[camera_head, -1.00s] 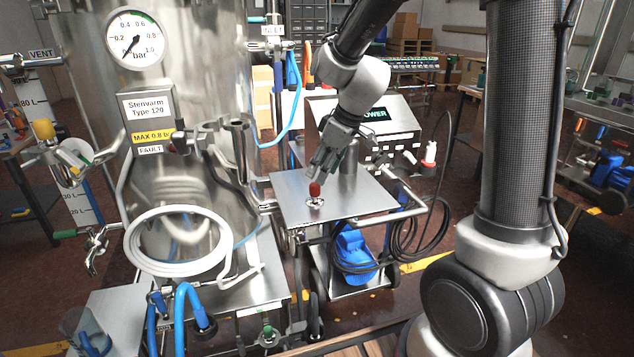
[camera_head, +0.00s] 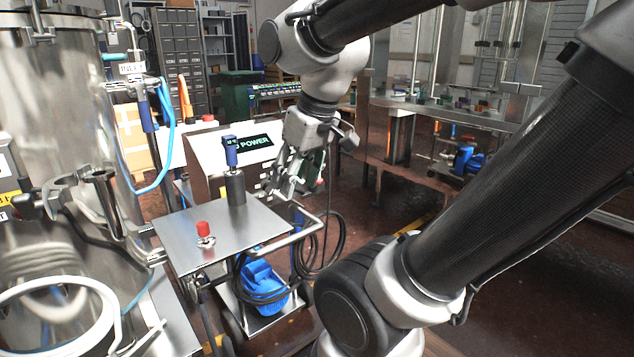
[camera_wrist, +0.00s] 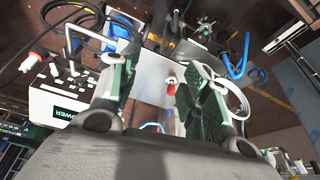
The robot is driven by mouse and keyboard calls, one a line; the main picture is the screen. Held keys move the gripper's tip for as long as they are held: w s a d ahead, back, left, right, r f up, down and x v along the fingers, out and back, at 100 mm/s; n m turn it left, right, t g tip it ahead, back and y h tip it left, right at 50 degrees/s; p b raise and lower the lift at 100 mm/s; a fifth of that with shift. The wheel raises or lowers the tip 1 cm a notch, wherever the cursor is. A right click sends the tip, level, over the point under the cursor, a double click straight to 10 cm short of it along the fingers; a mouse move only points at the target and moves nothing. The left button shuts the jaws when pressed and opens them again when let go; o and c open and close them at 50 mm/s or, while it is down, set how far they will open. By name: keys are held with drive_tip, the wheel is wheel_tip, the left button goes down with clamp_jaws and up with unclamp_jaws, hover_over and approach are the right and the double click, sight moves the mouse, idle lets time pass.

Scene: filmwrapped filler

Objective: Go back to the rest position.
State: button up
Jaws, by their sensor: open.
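My gripper (camera_head: 296,186) is open and empty in the head view. It hangs above and beyond the right edge of the steel trolley top (camera_head: 215,243), in front of the box marked POWER. In the wrist view my gripper (camera_wrist: 178,78) shows its two fingers apart, with nothing between them but the trolley top and a red-capped fitting far below. My arm reaches across the upper right of the head view.
A blue-headed sensor (camera_head: 231,153) stands on a dark cylinder at the back of the trolley top. The POWER box (camera_head: 236,150) is behind it. A steel tank (camera_head: 55,130) with a white hose is at the left. A black cable loops beside the trolley.

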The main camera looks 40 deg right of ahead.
drive_tip(key=s, duration=0.1)
drive_tip(key=s+d+m, duration=0.1)
drive_tip(key=s, duration=0.1)
drive_tip(key=s+d+m, duration=0.1)
drive_tip(key=shift+s+f+h, duration=0.2)
drive_tip(key=shift+s+h, duration=0.05)
drive_tip(key=shift+h, duration=0.15)
